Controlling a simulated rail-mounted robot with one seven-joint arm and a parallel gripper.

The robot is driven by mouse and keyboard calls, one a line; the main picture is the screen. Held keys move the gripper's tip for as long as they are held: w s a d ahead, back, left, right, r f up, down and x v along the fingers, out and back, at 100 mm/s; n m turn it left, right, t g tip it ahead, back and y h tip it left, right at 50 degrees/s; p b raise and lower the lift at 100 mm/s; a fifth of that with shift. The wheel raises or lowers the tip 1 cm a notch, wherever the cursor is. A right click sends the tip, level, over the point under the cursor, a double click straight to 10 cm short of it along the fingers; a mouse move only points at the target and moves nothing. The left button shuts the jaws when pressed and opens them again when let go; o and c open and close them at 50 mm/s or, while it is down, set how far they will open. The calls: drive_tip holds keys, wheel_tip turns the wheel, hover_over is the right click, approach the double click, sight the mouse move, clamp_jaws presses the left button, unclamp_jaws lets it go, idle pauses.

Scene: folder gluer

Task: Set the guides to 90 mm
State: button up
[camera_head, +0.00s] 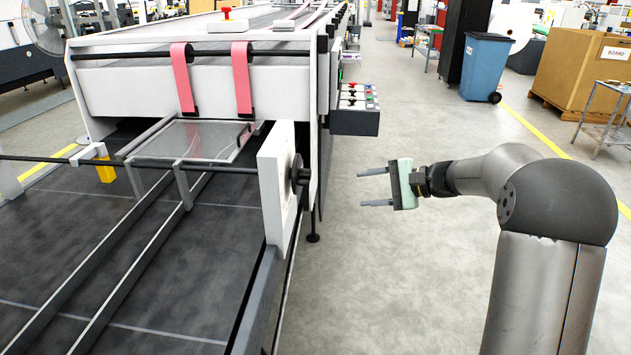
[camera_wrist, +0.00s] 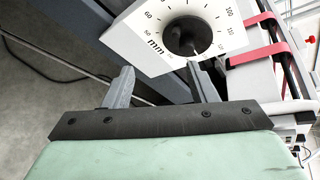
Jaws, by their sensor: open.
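The black guide knob (camera_head: 299,176) sticks out from the white side panel (camera_head: 275,185) of the folder gluer. In the wrist view the knob (camera_wrist: 187,37) sits on a white dial plate (camera_wrist: 140,40) with black numbers and "mm". The number the knob points to cannot be read surely. Two long metal guide rails (camera_head: 105,270) run along the dark bed, close together, below a crossbar (camera_head: 60,158). My gripper (camera_head: 361,188) is open and empty, right of the knob and apart from it. In the wrist view its fingers (camera_wrist: 160,80) point toward the dial.
Pink belts (camera_head: 242,80) hang above the bed. A control box with buttons (camera_head: 355,108) juts from the machine's right side. Open grey floor (camera_head: 400,270) lies around my gripper. A blue bin (camera_head: 487,68) and a large cardboard box (camera_head: 580,70) stand farther back.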

drive_tip(key=w+d+m+t+y, duration=0.1)
drive_tip(key=w+d+t, duration=0.1)
drive_tip(key=w, duration=0.2)
drive_tip(key=p, duration=0.4)
approach(301, 174)
drive_tip(key=w+a+f, duration=0.2)
drive_tip(key=w+a, duration=0.2)
drive_tip(key=a, duration=0.1)
drive_tip(key=shift+w+a+f, duration=0.25)
drive_tip(key=shift+a+f, duration=0.05)
drive_tip(key=shift+f, duration=0.05)
drive_tip(key=c, duration=1)
